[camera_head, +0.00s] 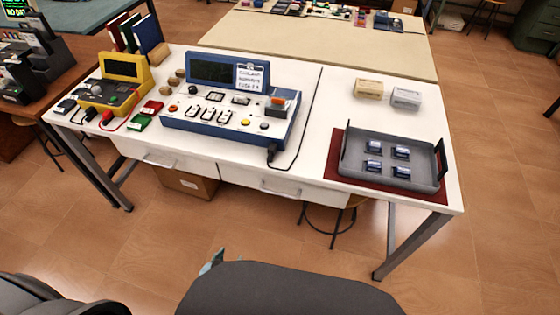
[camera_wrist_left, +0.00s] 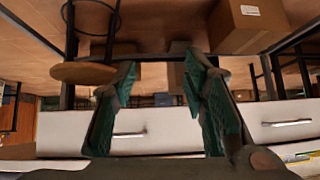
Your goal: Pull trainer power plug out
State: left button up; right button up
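The blue trainer (camera_head: 230,105) stands on the white table, with a dark screen, a white label card, buttons and dials on its sloped panel. Its black power plug (camera_head: 272,153) sits at the front right of the case, and a black cable runs from it back along the tabletop. My left gripper (camera_head: 213,262) shows only as a teal tip at the bottom, in front of and below the table edge, well away from the plug. In the left wrist view the left gripper (camera_wrist_left: 160,65) is open and empty, facing the drawer fronts. My right gripper is not seen.
A yellow multimeter (camera_head: 120,80) and small red and green blocks are left of the trainer. A grey tray (camera_head: 430,183) with several small parts lies on a red mat at right. A stool (camera_head: 330,220) and cardboard box (camera_head: 185,183) are under the table (camera_head: 310,130).

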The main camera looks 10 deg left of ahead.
pick_arm(q)
jog(key=w+d+r+t+b, duration=0.1)
jog(key=w+r+t+b, duration=0.15)
jog(key=w+r, duration=0.5)
jog(key=t+h, duration=0.2)
jog(key=t, duration=0.5)
send_near(270, 151)
jog(key=shift+g, duration=0.25)
jog(key=w+b, duration=0.1)
jog(key=w, duration=0.2)
jog(key=w+b, duration=0.2)
jog(key=w, duration=0.1)
jog(key=w+d+b, duration=0.1)
jog(key=w, duration=0.2)
jog(key=shift+b, duration=0.4)
jog(key=shift+w, duration=0.35)
jog(key=shift+w+r, duration=0.15)
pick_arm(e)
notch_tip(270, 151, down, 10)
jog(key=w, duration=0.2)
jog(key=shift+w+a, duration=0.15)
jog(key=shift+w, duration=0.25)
pick_arm(q)
jog(key=shift+c, duration=0.6)
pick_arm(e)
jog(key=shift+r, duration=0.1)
